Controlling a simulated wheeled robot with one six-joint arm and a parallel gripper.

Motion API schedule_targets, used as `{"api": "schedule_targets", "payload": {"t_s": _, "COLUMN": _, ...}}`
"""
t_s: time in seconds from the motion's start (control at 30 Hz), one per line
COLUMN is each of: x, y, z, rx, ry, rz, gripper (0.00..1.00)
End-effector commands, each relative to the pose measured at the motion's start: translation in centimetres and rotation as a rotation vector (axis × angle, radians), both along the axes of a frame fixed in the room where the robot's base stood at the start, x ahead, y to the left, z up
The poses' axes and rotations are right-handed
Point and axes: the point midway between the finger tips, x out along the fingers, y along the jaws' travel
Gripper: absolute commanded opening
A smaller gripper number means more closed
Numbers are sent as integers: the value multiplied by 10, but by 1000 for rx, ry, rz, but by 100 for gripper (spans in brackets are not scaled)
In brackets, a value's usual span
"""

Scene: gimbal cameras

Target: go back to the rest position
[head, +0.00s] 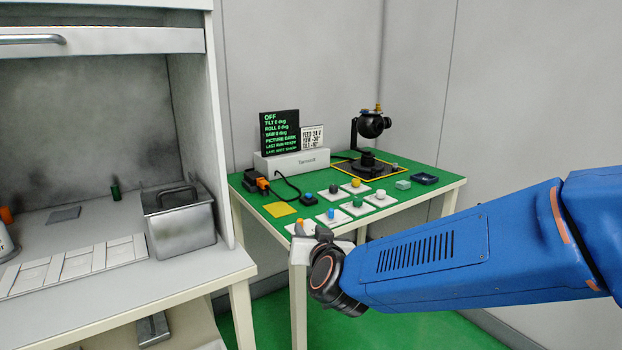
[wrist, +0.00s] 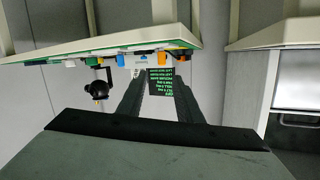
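My blue arm (head: 450,250) reaches in from the right in the head view, across the front of the green-topped table (head: 240,184). My gripper (head: 323,232) is at the table's front edge, near the small knobs and switches. Part of it is hidden behind my wrist. In the wrist view, which is upside down, the two dark fingers of my gripper (wrist: 160,78) stand apart with a gap between them. I see nothing held in the gap; the black display (wrist: 160,88) shows beyond it.
On the table are a black display with green text (head: 281,133), a white box (head: 292,162), a black gimbal camera (head: 371,126) and several knobs on white plates. A cabinet with a grey metal bin (head: 181,228) stands at the left. Green floor lies below.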

Motion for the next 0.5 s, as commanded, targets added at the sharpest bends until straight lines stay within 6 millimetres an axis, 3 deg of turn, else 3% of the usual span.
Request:
{"api": "schedule_targets", "payload": {"t_s": 0.27, "x": -33, "y": -58, "z": 4, "rx": -3, "ry": 164, "rz": 145, "gripper": 32}}
{"api": "schedule_targets", "payload": {"t_s": 0.5, "x": -88, "y": -120, "z": -15, "rx": -75, "ry": 354, "rz": 194, "gripper": 32}}
